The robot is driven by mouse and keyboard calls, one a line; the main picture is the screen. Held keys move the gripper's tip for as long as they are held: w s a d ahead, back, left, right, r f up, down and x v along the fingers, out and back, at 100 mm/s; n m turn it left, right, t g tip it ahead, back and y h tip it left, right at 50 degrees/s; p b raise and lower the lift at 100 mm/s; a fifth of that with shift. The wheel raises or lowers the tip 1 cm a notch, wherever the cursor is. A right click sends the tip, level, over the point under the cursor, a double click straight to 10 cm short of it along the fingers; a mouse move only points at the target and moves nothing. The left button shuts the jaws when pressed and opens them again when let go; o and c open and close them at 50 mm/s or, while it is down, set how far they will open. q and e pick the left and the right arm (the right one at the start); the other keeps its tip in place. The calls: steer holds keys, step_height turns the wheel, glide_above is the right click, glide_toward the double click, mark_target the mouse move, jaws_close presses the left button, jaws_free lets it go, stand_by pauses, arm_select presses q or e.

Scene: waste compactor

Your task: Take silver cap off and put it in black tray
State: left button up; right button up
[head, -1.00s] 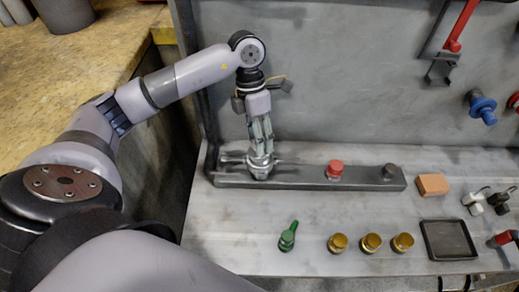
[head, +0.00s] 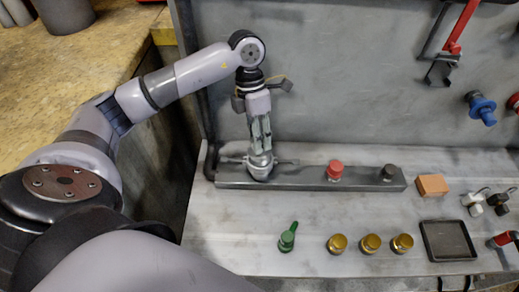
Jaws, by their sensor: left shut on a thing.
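The silver cap (head: 260,171) sits at the left end of the grey bar (head: 300,178) on the worktable. My left gripper (head: 260,155) points down over it with its fingers closed on the cap. The fingers hide part of the cap. The black tray (head: 448,241) lies flat and empty at the front right of the worktable, well away from my left gripper. My right gripper is not in view.
On the bar are a red cap (head: 335,170) and a dark knob (head: 389,172). A green-handled part (head: 288,237) and several brass caps (head: 371,243) stand in front. An orange block (head: 432,185) is near the tray. A grey wall (head: 350,80) rises behind.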

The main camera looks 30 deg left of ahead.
arm_select(q)
steer(key=shift+r+p, duration=1.3)
steer(key=shift+r, duration=1)
jaws_close()
